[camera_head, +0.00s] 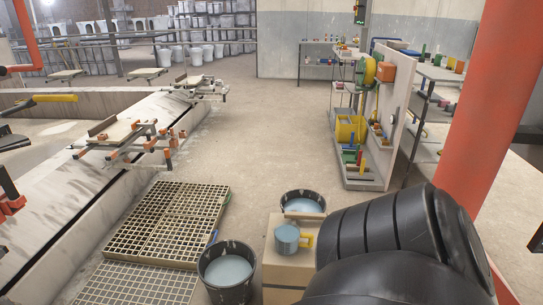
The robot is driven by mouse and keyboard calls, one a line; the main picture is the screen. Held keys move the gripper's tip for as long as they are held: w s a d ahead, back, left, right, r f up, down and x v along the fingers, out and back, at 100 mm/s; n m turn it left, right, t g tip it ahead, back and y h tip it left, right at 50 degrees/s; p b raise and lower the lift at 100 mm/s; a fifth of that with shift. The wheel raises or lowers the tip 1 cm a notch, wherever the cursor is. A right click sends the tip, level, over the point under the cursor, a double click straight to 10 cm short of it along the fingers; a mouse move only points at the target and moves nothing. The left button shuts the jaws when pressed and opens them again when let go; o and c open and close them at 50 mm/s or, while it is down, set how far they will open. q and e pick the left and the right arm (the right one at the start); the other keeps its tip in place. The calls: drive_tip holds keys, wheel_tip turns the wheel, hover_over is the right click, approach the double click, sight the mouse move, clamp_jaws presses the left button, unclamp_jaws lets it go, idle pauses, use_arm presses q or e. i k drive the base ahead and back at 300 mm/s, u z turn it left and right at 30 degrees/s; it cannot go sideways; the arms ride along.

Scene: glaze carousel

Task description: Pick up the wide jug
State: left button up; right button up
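A squat grey-blue jug (287,240) with a yellow handle on its right side looks like the wide jug. It stands upright on a pale tan box (290,267) at the bottom centre. Neither of my grippers shows in the head view. Nothing is seen touching the jug. A large black rounded shape, likely one of my arm links, fills the lower right and hides the floor there.
A dark bucket (240,247) of pale blue liquid stands left of the box, another (319,195) behind it. Floor grates (172,218) lie left. A shelf unit (364,185) and red column (481,100) stand right. Open floor (262,125) lies beyond.

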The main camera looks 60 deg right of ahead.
sight(287, 235)
drive_tip(key=z, duration=3.85)
drive_tip(key=i, duration=1.5)
drive_tip(key=u, duration=3.25)
drive_tip(key=i, duration=0.5)
drive_tip(key=z, duration=0.15)
